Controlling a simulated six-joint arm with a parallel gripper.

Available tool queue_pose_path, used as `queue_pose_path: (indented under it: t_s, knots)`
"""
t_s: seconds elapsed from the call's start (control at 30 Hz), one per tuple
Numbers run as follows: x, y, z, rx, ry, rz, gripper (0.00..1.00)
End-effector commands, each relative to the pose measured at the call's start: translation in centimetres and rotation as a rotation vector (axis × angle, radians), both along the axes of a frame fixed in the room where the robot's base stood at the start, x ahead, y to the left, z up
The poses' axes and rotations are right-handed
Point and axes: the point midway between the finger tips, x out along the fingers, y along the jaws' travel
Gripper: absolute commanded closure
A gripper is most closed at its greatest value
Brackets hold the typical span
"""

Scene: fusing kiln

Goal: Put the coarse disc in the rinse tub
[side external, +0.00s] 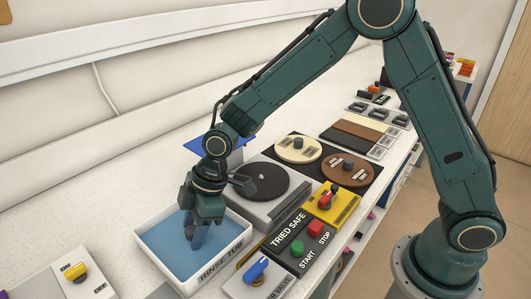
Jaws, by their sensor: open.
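The white rinse tub (228,263), marked RINSE TUB and filled blue, is at lower left. My gripper (197,238) points down over the tub, its fingers low at the blue surface. It is open. I cannot see a disc between or below the fingers, though they hide part of the tub. A dark round disc or plate (268,184) is on the grey machine beside the tub. The small labels are unreadable, so I cannot tell which disc is coarse.
A panel with green START (297,248) and red STOP (315,228) buttons, a yellow box with a red knob (328,196) and a blue-handled valve box (256,269) line the front edge. A yellow ON/OFF switch (76,272) is at left.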

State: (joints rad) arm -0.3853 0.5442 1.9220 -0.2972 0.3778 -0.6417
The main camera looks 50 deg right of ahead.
Motion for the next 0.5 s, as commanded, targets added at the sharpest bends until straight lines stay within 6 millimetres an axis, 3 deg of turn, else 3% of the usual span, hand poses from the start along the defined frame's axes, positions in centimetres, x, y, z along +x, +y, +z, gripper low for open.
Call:
queue_pose_path:
  t_s: [0.27, 0.5]
  knots:
    - [0.0, -0.2, 0.9, 0.001, -0.001, 0.000, 0.53]
    - [-0.4, -1.1, 3.3, 0.001, -0.002, -0.001, 0.53]
